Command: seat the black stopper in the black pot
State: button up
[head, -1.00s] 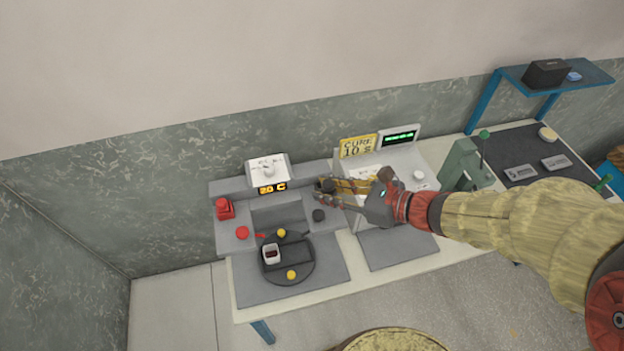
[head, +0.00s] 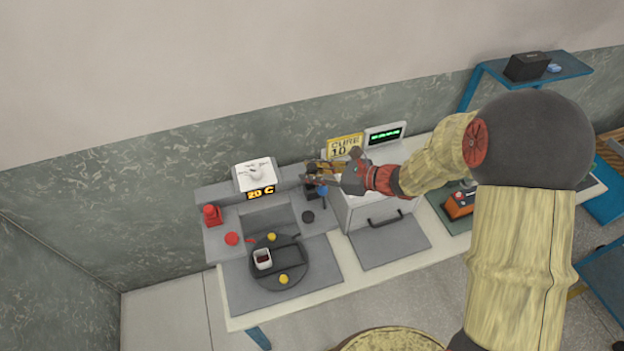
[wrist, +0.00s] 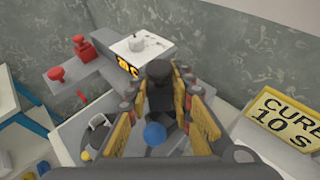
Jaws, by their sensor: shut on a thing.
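My gripper (head: 318,174) is at the back right of the grey bench unit, its fingers closed around a dark piece that I take to be the black stopper (wrist: 162,80). In the wrist view the fingers (wrist: 160,100) stand on both sides of this piece. A dark body under my fingers in the head view (head: 311,194) may be the black pot, partly hidden. I cannot tell whether stopper and pot touch. A black disc (head: 308,216) lies in front.
A red post (head: 211,215) and a red disc (head: 232,239) stand at the unit's left. A white dial box (head: 255,175) is behind; a white cabinet (head: 375,208) is close on the right.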

jog(key=shift+w+f, duration=0.2)
jog(key=shift+f, duration=1.6)
jog(key=shift+f+b, duration=0.2)
jog(key=shift+b, duration=0.1)
jog(key=o, duration=0.8)
jog(key=shift+r, duration=0.2)
